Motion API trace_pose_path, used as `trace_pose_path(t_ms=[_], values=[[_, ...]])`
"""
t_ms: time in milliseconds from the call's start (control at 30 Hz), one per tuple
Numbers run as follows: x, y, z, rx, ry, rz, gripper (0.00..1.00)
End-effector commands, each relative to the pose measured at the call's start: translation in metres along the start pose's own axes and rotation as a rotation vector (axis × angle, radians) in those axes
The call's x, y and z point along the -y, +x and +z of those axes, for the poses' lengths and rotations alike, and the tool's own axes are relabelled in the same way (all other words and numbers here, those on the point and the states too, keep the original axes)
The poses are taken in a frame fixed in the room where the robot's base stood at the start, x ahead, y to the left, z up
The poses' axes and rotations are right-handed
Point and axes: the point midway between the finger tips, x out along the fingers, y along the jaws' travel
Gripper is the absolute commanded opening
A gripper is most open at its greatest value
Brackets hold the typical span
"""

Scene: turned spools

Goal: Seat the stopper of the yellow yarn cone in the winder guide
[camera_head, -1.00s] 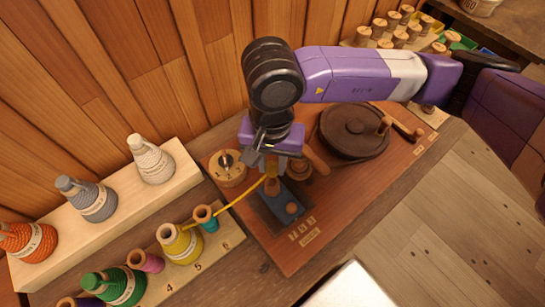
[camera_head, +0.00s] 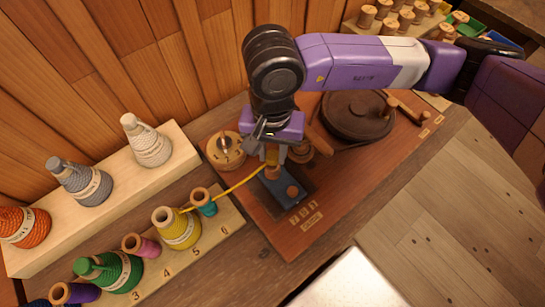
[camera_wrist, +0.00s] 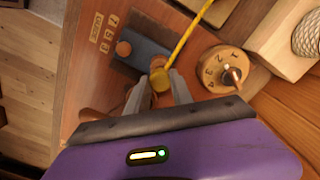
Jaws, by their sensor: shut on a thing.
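The yellow yarn cone (camera_head: 178,229) stands on the numbered rack, its top hole open. A yellow strand (camera_head: 236,187) runs from it to my gripper (camera_head: 272,152). My gripper, also in the wrist view (camera_wrist: 159,88), is shut on the yellow stopper (camera_wrist: 160,78). The stopper is at the wooden guide (camera_head: 273,172) on the blue block (camera_head: 281,188). In the wrist view the guide (camera_wrist: 158,62) shows just beyond the stopper. Whether the stopper is in the guide or just above it I cannot tell. The fingers hide part of it.
A teal spool (camera_head: 204,201) and a green cone (camera_head: 110,272) share the rack.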

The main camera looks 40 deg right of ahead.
Motion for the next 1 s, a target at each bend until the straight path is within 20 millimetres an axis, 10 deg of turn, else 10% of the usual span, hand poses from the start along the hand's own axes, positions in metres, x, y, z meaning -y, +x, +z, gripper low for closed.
trace_pose_path(t_ms=[800,833,1000], values=[[0.000,0.024,0.000,0.000,0.000,0.000,0.00],[0.000,0.023,0.000,0.000,0.000,0.000,0.29],[0.000,0.022,0.000,0.000,0.000,0.000,0.53]])
